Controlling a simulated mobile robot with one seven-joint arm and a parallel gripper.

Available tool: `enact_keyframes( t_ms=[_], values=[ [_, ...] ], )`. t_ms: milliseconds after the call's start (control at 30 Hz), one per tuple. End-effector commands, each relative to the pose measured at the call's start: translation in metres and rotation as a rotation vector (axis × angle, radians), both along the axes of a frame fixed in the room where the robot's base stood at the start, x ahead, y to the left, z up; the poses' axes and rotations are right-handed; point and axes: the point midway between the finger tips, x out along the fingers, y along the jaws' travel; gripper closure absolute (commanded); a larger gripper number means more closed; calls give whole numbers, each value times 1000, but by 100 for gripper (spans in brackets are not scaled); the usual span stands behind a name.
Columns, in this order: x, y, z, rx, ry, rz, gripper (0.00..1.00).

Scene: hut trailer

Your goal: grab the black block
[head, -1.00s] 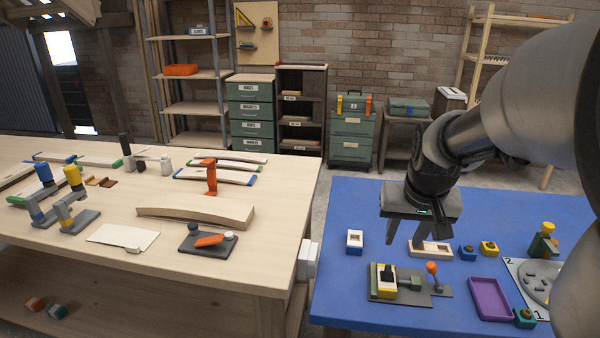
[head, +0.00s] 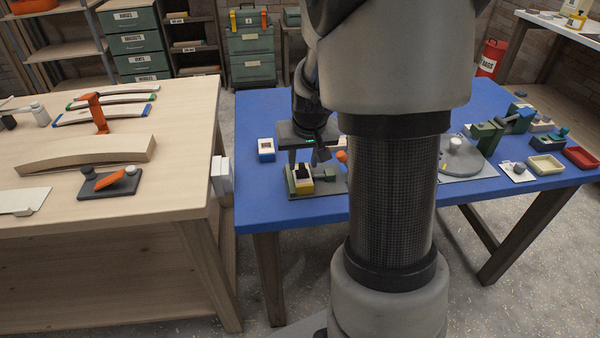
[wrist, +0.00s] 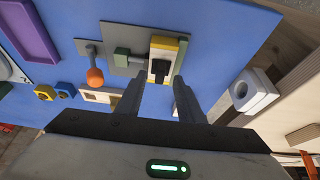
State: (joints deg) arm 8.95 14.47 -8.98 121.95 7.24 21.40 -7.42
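The black block (wrist: 160,70) stands in a yellow-and-white holder (wrist: 154,48) on a grey-green fixture plate, on the blue table. In the head view the black block (head: 303,172) is small and partly hidden by my gripper. My gripper (wrist: 158,82) is open and empty, with its two fingers spread to either side of the block's line in the wrist view. In the head view my gripper (head: 304,158) points down just above the holder. I cannot tell how far the fingertips are from the block.
A green clamp part (wrist: 122,58) and an orange-knobbed lever (wrist: 95,76) sit beside the holder. A blue-and-white block (head: 266,149) stands to its left. A purple tray (wrist: 27,30) lies farther off. A wooden workbench (head: 120,195) stands left across a narrow gap.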

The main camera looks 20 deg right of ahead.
Motion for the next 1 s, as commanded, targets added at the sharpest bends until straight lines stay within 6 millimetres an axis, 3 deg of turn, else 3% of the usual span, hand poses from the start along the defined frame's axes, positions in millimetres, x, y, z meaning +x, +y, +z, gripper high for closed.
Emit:
enact_keyframes(
  t_ms=[100, 400, 633, 1000],
  values=[
    [5, -2, -17, 0, 2, -1, 66],
    [8, -3, -20, -1, -1, -1, 66],
    [8, -2, -20, 0, -1, 0, 100],
    [8, -2, -11, -1, -2, 0, 100]
  ],
)
